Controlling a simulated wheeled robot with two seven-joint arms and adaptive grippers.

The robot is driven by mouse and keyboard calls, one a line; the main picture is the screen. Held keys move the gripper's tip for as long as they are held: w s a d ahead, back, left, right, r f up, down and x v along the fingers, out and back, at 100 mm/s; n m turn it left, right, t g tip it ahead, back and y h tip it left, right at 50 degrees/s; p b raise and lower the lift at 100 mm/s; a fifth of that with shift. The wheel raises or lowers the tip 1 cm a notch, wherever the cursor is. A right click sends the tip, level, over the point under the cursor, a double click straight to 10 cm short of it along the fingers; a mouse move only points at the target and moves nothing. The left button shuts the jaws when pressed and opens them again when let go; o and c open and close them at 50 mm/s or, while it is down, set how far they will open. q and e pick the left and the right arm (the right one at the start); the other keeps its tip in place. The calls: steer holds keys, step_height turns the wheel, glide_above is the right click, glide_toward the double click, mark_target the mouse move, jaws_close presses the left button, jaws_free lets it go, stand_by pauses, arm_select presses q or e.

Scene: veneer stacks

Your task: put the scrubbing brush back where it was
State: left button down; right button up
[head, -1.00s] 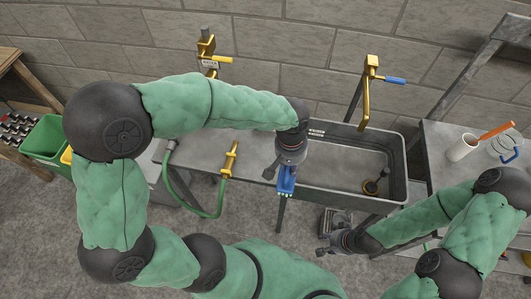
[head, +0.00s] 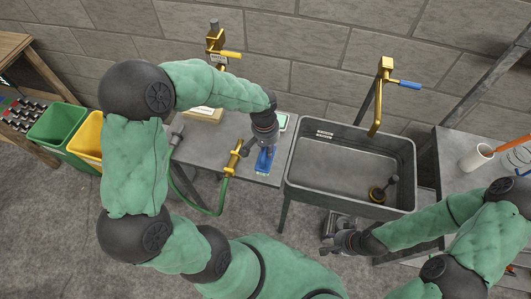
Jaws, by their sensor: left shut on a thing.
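The blue scrubbing brush (head: 264,163) is in the head view, over the front part of the grey counter left of the sink. My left gripper (head: 266,148) is shut on it from above and hides its upper part. I cannot tell whether the brush touches the counter (head: 207,155). My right gripper (head: 332,243) is low in front of the sink, away from the brush. Its fingers are too small and dark to tell whether they are open or shut.
A brass hose nozzle (head: 234,158) lies just left of the brush. The sink (head: 335,160) holds a dark round-ended tool (head: 385,190). A tan block (head: 203,115) and a pale green-edged item (head: 286,122) lie behind on the counter. Bins (head: 58,128) stand far left.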

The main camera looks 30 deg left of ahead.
arm_select(q)
steer(key=shift+w+a+f, duration=0.1)
steer(key=shift+a+f, duration=0.2)
steer(key=shift+f, duration=0.05)
steer(key=shift+w+a+f+b, duration=0.1)
steer(key=shift+a+f+b, duration=0.1)
steer(key=shift+f, duration=0.75)
steer(key=shift+a+f+b, duration=0.1)
steer(key=shift+f+b, duration=0.05)
steer(key=shift+f, duration=0.8)
steer(key=c, duration=1.1)
jaws_free()
steer(key=shift+f, duration=0.1)
